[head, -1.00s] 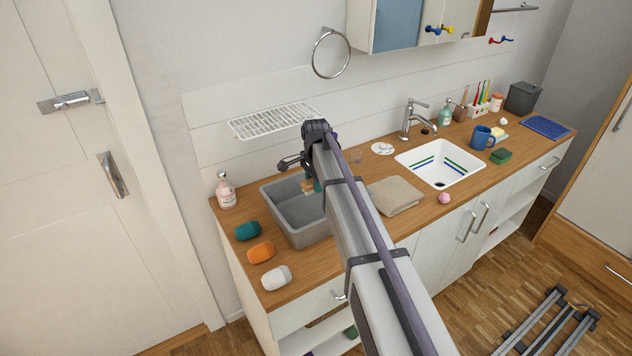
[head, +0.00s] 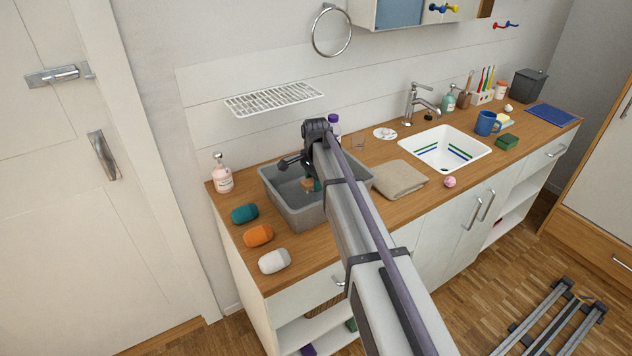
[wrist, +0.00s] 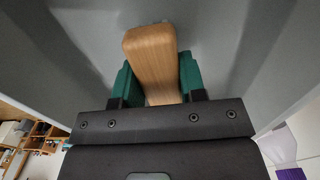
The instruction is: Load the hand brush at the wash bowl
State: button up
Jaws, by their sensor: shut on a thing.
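The hand brush shows as a pale wooden piece (wrist: 152,62) between the green fingertips of my gripper (wrist: 155,80) in the wrist view. My gripper is shut on it. In the head view a small bit of the brush's wood (head: 307,185) shows beside a teal fingertip of my gripper (head: 316,185), over the inside of the wash bowl. The wash bowl (head: 302,218) is a grey rectangular tub on the wooden counter, partly hidden by my arm. Its grey walls surround the brush in the wrist view. The bristles are hidden, and I cannot tell whether the brush touches the bottom.
Teal (head: 244,214), orange (head: 258,236) and white (head: 274,261) rounded items lie left of the bowl. A pink soap bottle (head: 222,175) stands behind them. A purple-capped bottle (head: 333,124) is behind my arm. A folded towel (head: 400,180) lies right. A wire shelf (head: 275,99) hangs above.

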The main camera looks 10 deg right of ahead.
notch_tip(320, 180, up, 10)
jog(key=p, duration=1)
dwell(1.9)
notch_tip(320, 180, up, 4)
jog(key=p, duration=0.4)
